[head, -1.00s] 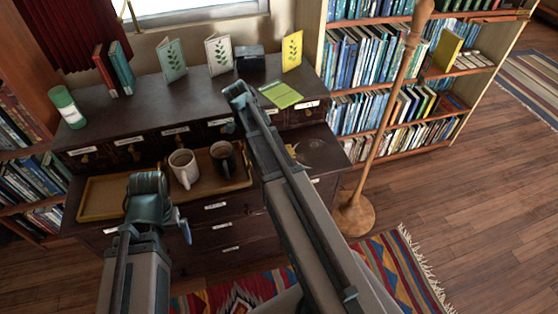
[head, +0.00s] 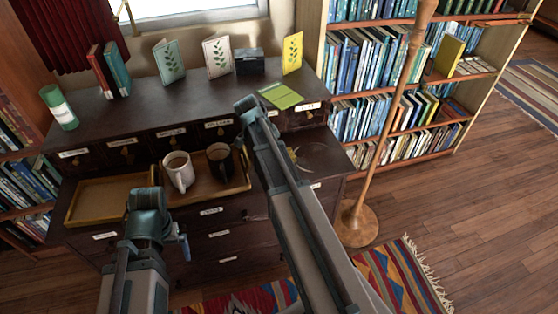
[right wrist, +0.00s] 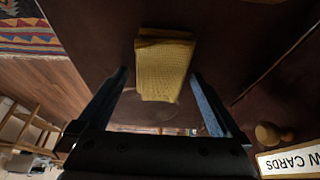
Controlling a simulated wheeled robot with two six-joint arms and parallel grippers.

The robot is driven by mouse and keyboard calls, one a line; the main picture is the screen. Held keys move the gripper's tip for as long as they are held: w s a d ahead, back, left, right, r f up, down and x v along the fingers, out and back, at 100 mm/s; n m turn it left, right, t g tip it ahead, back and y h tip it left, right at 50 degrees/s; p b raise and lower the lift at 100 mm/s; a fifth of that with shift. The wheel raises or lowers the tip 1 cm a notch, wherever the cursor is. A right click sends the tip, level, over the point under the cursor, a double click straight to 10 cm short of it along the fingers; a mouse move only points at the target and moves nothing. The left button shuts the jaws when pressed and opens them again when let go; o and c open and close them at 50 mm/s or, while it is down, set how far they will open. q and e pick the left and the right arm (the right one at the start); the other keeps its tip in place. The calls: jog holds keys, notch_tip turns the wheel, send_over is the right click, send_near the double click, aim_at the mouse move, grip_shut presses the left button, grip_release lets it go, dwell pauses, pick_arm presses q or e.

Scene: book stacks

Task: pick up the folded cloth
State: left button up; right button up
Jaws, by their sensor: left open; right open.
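The folded cloth (right wrist: 165,65) is yellow, with a woven texture and stacked layers. It lies on a dark wooden surface in the right wrist view. In the head view only a small yellow bit of it (head: 292,154) shows beside my right arm, on the right part of the cabinet's lower ledge. My right gripper (right wrist: 159,76) is open, its two fingers on either side of the cloth's near part; I cannot tell whether they touch it. In the head view the right gripper is hidden behind its arm. My left gripper (head: 184,246) shows partly, low in front of the cabinet drawers, away from the cloth.
A wooden tray (head: 88,213) holds a white mug (head: 179,175) and a dark mug (head: 219,160) to the left of the cloth. A wooden pole on a round base (head: 357,226) stands right of the cabinet. A drawer knob (right wrist: 270,134) is near my right gripper.

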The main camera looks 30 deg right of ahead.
jog(key=c, duration=1.2)
jog(key=shift+r, duration=0.1)
jog(key=shift+r+p, duration=0.35)
jog(key=shift+p, duration=0.1)
notch_tip(320, 180, up, 3)
jog(key=p, duration=0.2)
jog(key=shift+f+p, duration=0.1)
jog(key=shift+p, duration=0.3)
jog(key=s+a+r+p, duration=0.1)
jog(key=s+a, duration=1)
jog(key=shift+s+r, duration=0.2)
jog(key=shift+s, duration=0.1)
